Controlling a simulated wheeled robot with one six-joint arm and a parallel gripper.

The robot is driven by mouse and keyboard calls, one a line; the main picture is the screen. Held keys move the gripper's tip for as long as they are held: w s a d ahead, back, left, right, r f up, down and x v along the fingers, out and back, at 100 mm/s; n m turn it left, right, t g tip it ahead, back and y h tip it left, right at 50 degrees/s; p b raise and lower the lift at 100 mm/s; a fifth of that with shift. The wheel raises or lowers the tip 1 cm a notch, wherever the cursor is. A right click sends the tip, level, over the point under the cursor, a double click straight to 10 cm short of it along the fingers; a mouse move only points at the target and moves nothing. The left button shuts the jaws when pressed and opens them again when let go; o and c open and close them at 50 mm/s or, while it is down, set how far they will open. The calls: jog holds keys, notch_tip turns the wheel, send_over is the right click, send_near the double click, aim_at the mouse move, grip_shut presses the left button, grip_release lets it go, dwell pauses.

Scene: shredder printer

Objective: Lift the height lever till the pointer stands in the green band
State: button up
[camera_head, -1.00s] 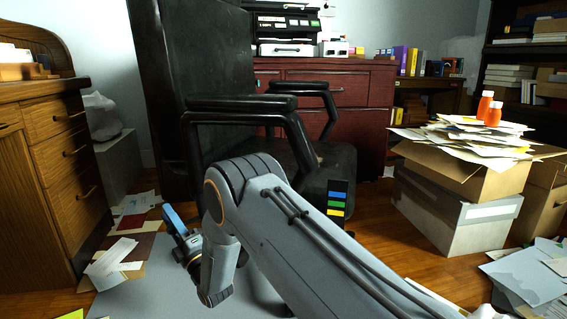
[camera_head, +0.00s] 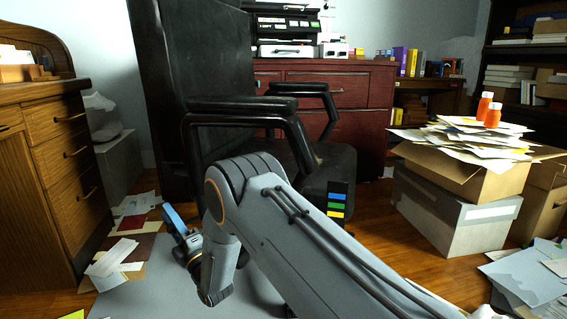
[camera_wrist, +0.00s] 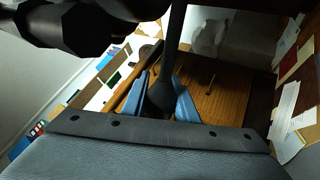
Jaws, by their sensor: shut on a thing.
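The black office chair (camera_head: 215,85) stands in the middle of the head view, behind my arm. A dark plate with blue, green and yellow bands (camera_head: 338,203) hangs at the front right of its seat; I cannot make out where a pointer stands on it. In the wrist view, a dark lever (camera_wrist: 174,50) comes down from the top and ends in a rounded knob. The blue fingers of my gripper (camera_wrist: 162,98) are shut on this knob, one on each side. In the head view, my gripper (camera_head: 176,222) is low, left of the chair, with the lever hidden.
A wooden desk (camera_head: 50,150) stands at the left. Loose papers (camera_head: 115,257) lie on the floor beside it. Boxes (camera_head: 455,215) piled with papers and orange bottles stand at the right. A red cabinet (camera_head: 345,105) is behind the chair.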

jog(key=shift+r+p, duration=2)
jog(key=shift+r, duration=1)
dwell(2.3)
jog(key=shift+f, duration=0.7)
jog(key=o, duration=1.4)
jog(key=shift+c, duration=0.2)
jog(key=shift+s+d, duration=0.1)
jog(key=shift+p+v, duration=1)
jog(key=shift+v, duration=1.9)
